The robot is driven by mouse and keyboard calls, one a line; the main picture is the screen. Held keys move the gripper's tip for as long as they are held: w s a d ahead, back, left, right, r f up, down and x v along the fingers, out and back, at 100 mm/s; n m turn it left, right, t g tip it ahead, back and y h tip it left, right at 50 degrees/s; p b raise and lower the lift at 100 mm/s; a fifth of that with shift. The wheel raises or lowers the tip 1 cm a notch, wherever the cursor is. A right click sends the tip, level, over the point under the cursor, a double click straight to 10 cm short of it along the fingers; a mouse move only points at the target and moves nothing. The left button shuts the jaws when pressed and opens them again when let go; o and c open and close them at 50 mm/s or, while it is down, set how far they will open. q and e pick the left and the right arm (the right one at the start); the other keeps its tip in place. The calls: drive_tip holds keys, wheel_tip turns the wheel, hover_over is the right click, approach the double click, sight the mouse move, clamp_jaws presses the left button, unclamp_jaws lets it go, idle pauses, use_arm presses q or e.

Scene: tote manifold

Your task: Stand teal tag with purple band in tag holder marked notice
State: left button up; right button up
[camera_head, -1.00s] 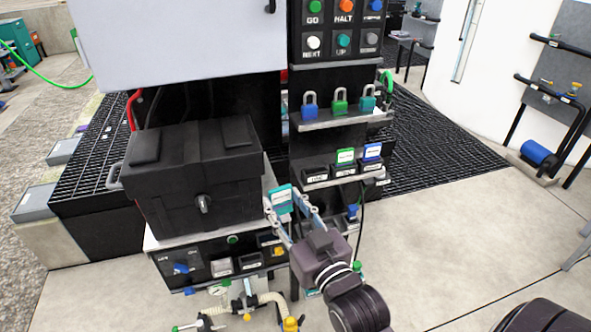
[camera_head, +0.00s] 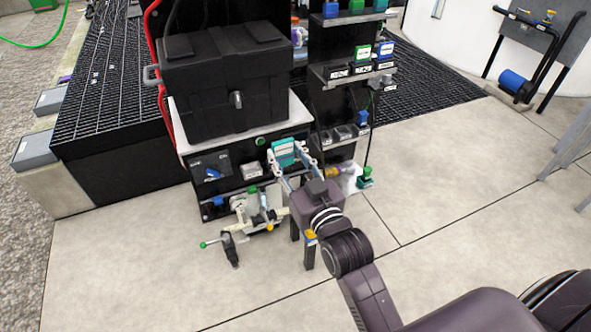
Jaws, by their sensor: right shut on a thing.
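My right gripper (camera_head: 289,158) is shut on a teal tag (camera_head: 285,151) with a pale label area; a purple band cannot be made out. It holds the tag upright in front of the low panel, below and right of the black box. Small dark tag holders (camera_head: 338,73) sit on a shelf to the upper right; a green tag (camera_head: 362,54) and a blue tag (camera_head: 385,50) stand there, and the left holder looks empty. More dark holders (camera_head: 344,133) sit on a lower shelf, close right of the gripper. Their markings are too small to read. My left gripper is not in view.
The black box (camera_head: 225,75) rests on a pale tabletop (camera_head: 190,140) at left. Hoses and a valve assembly (camera_head: 240,225) stand low in front. Padlocks (camera_head: 356,6) line the top shelf. Concrete floor (camera_head: 440,180) is clear at right.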

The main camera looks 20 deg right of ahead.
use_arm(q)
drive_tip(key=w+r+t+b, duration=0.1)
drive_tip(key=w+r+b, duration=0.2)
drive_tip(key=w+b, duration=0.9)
use_arm(e)
drive_tip(key=w+d+f+b, duration=0.15)
drive_tip(key=w+f, duration=0.25)
drive_tip(key=w, duration=0.6)
drive_tip(key=w+d+f, duration=0.3)
drive_tip(key=w, duration=0.6)
drive_tip(key=shift+h, duration=0.3)
drive_tip(key=shift+a+f+b, duration=0.2)
drive_tip(key=shift+f+b, duration=2.3)
drive_tip(key=shift+b, duration=0.25)
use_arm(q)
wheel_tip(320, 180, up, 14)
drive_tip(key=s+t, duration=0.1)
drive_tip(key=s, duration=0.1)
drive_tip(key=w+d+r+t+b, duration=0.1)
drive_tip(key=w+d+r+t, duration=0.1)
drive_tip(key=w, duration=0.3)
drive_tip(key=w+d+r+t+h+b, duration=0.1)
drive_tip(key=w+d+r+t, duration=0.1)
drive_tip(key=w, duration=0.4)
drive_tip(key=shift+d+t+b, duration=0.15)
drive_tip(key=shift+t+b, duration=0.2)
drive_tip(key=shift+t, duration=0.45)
use_arm(e)
wheel_tip(320, 180, down, 7)
